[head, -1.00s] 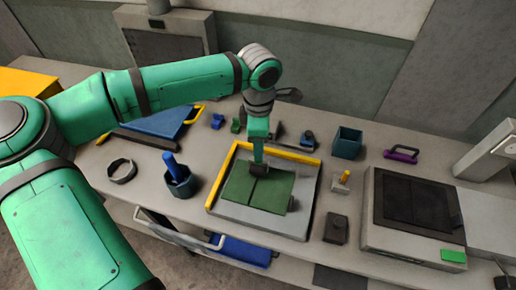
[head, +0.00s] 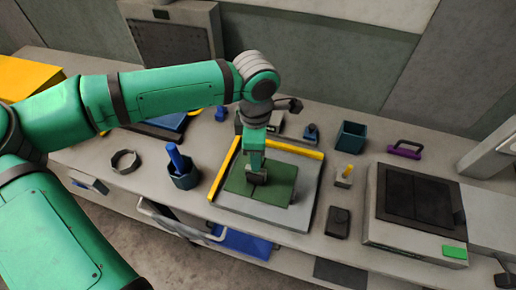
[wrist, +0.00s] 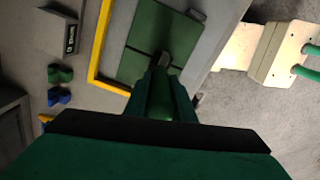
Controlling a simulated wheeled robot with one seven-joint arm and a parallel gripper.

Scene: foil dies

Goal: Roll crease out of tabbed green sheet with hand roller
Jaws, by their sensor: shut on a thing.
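The green sheet (head: 281,186) lies on a grey plate (head: 306,191) with a yellow raised edge (head: 224,170) along its left and back sides. Dark lines cross the sheet (wrist: 142,32) in the wrist view. My gripper (head: 256,174) is over the sheet's middle, pointing down, shut on the hand roller (wrist: 165,58). The sheet's tab is not clear.
A dark cup with a blue handle (head: 182,171) stands left of the plate. A yellow-handled tool (head: 345,176) and a dark block (head: 338,221) sit to its right, before a black-topped machine (head: 416,206). A teal bin (head: 350,138) stands behind.

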